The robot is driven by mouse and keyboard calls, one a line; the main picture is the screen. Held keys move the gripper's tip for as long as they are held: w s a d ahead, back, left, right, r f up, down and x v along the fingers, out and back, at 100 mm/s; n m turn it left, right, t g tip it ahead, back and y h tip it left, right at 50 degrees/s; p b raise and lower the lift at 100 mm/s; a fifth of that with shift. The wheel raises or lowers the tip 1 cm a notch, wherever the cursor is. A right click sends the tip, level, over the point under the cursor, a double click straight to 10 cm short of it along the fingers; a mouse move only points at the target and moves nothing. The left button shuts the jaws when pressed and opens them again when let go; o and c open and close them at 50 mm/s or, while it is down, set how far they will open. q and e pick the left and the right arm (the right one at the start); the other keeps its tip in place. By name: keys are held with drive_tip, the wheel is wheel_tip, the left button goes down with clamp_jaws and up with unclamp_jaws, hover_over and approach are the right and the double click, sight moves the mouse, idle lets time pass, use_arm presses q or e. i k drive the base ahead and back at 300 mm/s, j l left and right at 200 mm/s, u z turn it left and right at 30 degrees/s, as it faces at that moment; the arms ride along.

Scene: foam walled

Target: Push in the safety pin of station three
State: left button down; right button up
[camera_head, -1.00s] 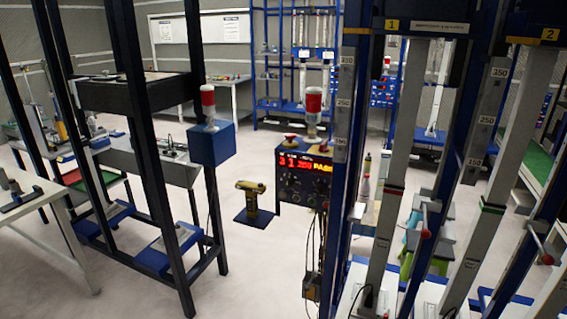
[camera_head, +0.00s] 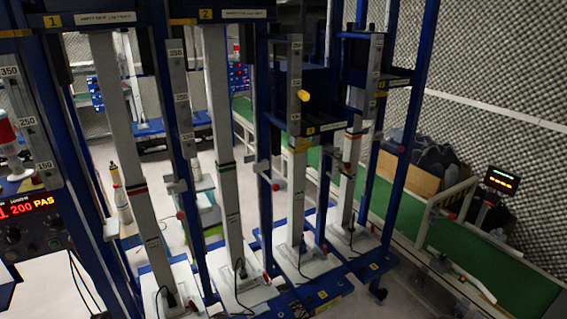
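A blue frame holds a row of stations with tall grey columns. The yellow labels 1 (camera_head: 52,20) and 2 (camera_head: 206,14) are readable. The third station from the left has a yellow label (camera_head: 309,130), its number too small to read surely, and a grey column (camera_head: 297,200) on a white base. A small red tip (camera_head: 347,167) shows to the right of that column. A yellow knob (camera_head: 303,95) sits on a scaled post above the label. Which of these parts is the safety pin, and how far it sticks out, I cannot tell. Neither of my grippers is in view.
A black control box with a red display (camera_head: 30,206) stands at the left. A green conveyor (camera_head: 490,255) with a rail and a small screen (camera_head: 502,181) is at the right. Black cables lie on the station bases. Some light floor is free at the lower left.

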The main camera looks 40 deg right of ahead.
sight(347, 165)
drive_tip(key=z, duration=1.85)
